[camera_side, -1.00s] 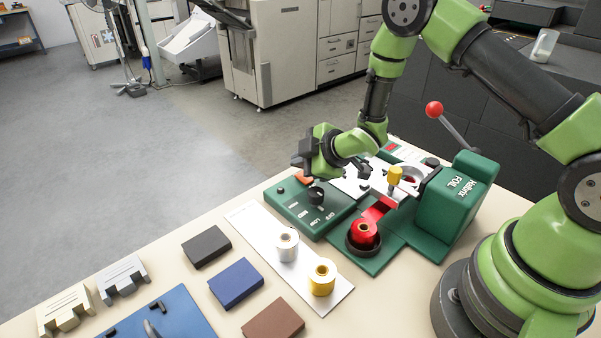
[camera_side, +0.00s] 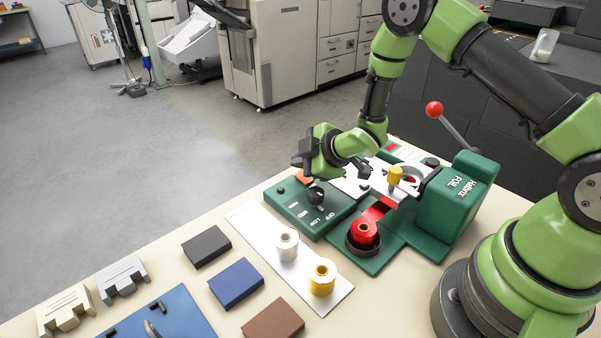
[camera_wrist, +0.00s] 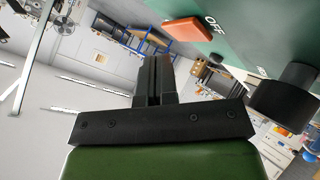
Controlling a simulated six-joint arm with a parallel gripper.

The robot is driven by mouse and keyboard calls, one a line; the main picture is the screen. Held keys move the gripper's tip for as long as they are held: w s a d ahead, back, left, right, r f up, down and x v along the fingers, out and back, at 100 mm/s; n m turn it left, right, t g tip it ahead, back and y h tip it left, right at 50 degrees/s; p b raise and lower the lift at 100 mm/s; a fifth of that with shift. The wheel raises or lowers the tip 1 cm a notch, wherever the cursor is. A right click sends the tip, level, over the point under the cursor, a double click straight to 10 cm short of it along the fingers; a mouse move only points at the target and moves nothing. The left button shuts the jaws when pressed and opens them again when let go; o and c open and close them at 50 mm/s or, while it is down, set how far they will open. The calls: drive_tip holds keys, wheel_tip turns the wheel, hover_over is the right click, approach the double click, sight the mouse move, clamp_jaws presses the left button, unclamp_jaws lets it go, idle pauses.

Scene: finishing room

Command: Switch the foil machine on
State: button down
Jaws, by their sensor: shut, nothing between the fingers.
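The green foil machine (camera_side: 453,215) stands on the table at the right, with a red-knobbed lever (camera_side: 434,109). Its control panel (camera_side: 290,212) has a black dial (camera_side: 316,194) with OFF, LOW, MED and HIGH marks. An orange-red rocker switch (camera_side: 304,177) sits at the panel's far edge, partly hidden by my gripper. In the wrist view the orange switch (camera_wrist: 196,30) is up close, beside the word OFF. My gripper (camera_wrist: 153,75) is shut and empty, pointing past the switch with a visible gap in that view. In the side view my gripper (camera_side: 300,162) is just above the switch; contact cannot be told.
A red foil roll (camera_side: 364,233) sits on the machine. Silver (camera_side: 286,245) and gold (camera_side: 322,278) rolls stand on a white strip (camera_side: 262,228). Black (camera_side: 206,246), blue (camera_side: 236,284) and brown (camera_side: 273,318) blocks lie toward the front.

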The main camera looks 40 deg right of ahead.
drive_tip(key=shift+f, duration=0.15)
idle(0.3)
drive_tip(key=shift+f, duration=0.25)
drive_tip(key=shift+w+f, duration=0.1)
drive_tip(key=shift+f, duration=0.25)
idle(0.4)
drive_tip(key=shift+r, duration=0.1)
drive_tip(key=shift+r, duration=0.7)
drive_tip(key=shift+s+r, duration=0.2)
drive_tip(key=shift+r, duration=1.05)
drive_tip(key=shift+s+r, duration=0.2)
drive_tip(key=shift+r, duration=1.05)
